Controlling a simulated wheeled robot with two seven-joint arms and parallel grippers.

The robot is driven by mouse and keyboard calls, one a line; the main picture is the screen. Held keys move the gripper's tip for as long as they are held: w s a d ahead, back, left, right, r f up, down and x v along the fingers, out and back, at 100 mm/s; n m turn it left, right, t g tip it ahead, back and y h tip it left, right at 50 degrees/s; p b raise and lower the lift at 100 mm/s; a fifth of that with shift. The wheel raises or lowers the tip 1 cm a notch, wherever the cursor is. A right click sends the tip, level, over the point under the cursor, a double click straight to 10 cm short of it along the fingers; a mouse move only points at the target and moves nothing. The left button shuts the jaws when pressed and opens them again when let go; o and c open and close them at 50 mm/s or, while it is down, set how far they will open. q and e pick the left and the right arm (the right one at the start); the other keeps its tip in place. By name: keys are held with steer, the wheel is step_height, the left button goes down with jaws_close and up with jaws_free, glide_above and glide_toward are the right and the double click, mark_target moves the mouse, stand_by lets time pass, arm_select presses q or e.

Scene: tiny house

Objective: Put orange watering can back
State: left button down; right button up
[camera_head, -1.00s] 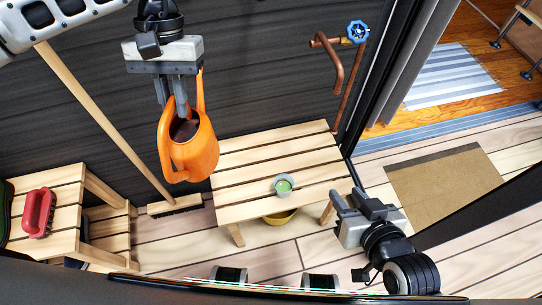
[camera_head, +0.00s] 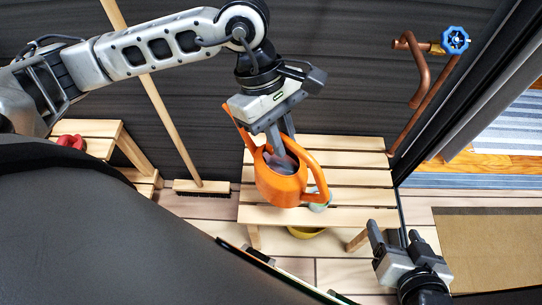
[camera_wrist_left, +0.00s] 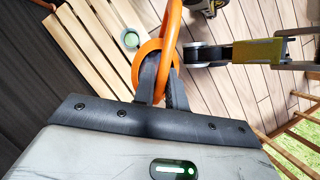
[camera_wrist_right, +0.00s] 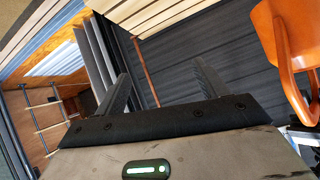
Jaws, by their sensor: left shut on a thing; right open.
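The orange watering can (camera_head: 278,186) hangs from my left gripper (camera_head: 280,140) in the head view. The gripper's fingers are shut on its rim or handle; I cannot tell exactly which. In the left wrist view, part of the orange can (camera_wrist_left: 170,28) shows at the fingertips (camera_wrist_left: 158,85). The can appears in front of the slatted wooden table (camera_head: 352,177), covering part of it; its height above the tabletop is unclear. It also shows at the right of the right wrist view (camera_wrist_right: 280,45). My right gripper (camera_head: 388,236) is open and empty, right of the table.
A small pale cup (camera_head: 319,204) stands on the table, partly hidden by the can. A yellow bowl (camera_head: 305,232) is underneath. A broom (camera_head: 165,105) leans on the dark wall. A copper pipe with blue valve (camera_head: 455,40) is at right. A red brush (camera_head: 70,142) lies on a left bench.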

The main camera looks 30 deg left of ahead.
mark_target(294, 174)
arm_select(q)
steer(key=n+t+b, duration=0.1)
steer(key=n, duration=0.2)
steer(key=s+d+f+n+t+b, duration=0.1)
steer(key=n, duration=0.1)
steer(key=s+f+n+t+b, duration=0.1)
steer(key=n, duration=0.2)
steer(key=shift+s+d+f+n, duration=0.15)
steer(key=shift+s+d+n, duration=0.15)
steer(key=shift+d, duration=0.1)
steer(key=w+a+f+b, duration=0.3)
steer(key=w+a+f, duration=0.5)
steer(key=w+f, duration=0.3)
steer(key=shift+a+f+t, duration=0.2)
steer(key=shift+f+t, duration=0.1)
steer(key=shift+f, duration=0.65)
arm_select(e)
step_height(294, 174, down, 6)
steer(key=w+a, duration=0.1)
steer(key=a, duration=0.1)
steer(key=shift+f+n+g+y, duration=0.15)
steer(key=shift+n+g+y, duration=0.15)
steer(key=shift+y, duration=0.1)
arm_select(q)
steer(key=shift+w+b, duration=0.1)
steer(key=shift+b, duration=0.2)
arm_select(e)
steer(key=shift+f, duration=0.1)
